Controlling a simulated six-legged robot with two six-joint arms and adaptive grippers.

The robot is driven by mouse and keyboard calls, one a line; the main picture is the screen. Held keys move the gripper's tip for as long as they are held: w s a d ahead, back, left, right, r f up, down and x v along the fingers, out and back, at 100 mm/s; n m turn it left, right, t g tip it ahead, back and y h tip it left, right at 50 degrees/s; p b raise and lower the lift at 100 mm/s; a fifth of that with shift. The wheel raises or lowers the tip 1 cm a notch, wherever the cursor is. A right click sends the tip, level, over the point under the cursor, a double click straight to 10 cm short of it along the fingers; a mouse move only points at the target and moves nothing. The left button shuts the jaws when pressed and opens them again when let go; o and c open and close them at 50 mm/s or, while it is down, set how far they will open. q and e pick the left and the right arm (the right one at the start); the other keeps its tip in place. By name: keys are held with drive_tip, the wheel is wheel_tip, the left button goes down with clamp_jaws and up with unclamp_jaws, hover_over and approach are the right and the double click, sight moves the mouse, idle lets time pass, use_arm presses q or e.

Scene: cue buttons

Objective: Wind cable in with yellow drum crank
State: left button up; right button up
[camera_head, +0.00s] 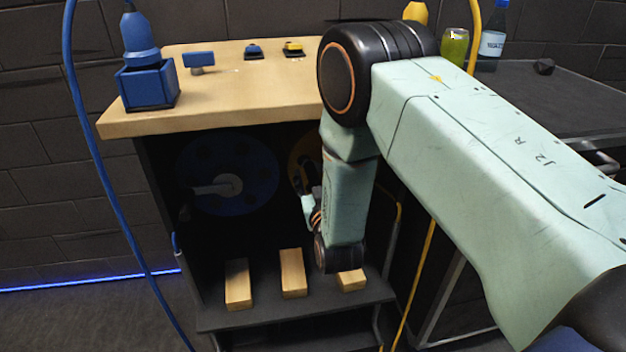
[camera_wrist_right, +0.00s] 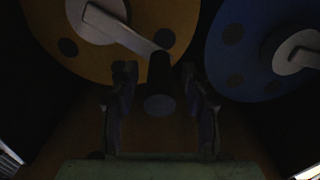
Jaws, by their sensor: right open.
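The yellow drum (camera_head: 299,160) is mostly hidden behind my right arm in the head view. In the right wrist view the yellow drum (camera_wrist_right: 178,18) fills the upper left, with a pale crank arm (camera_wrist_right: 118,30) across its hub. A dark crank handle (camera_wrist_right: 160,85) sticks out from the end of that arm. My right gripper (camera_wrist_right: 160,90) is open, with a finger on each side of the handle; whether they touch it is too dark to tell. In the head view my right gripper (camera_head: 310,195) is partly hidden by its own wrist. My left gripper is out of view.
A blue drum with a crank (camera_head: 250,180) sits beside the yellow one. Several wooden blocks (camera_head: 293,273) lie on the shelf below. The wooden top (camera_head: 235,95) carries a blue block-shaped housing (camera_head: 148,87) and small blue and yellow parts. A yellow cable (camera_head: 422,265) hangs at the right.

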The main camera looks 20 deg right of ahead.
clamp_jaws()
idle(0.5)
idle(0.3)
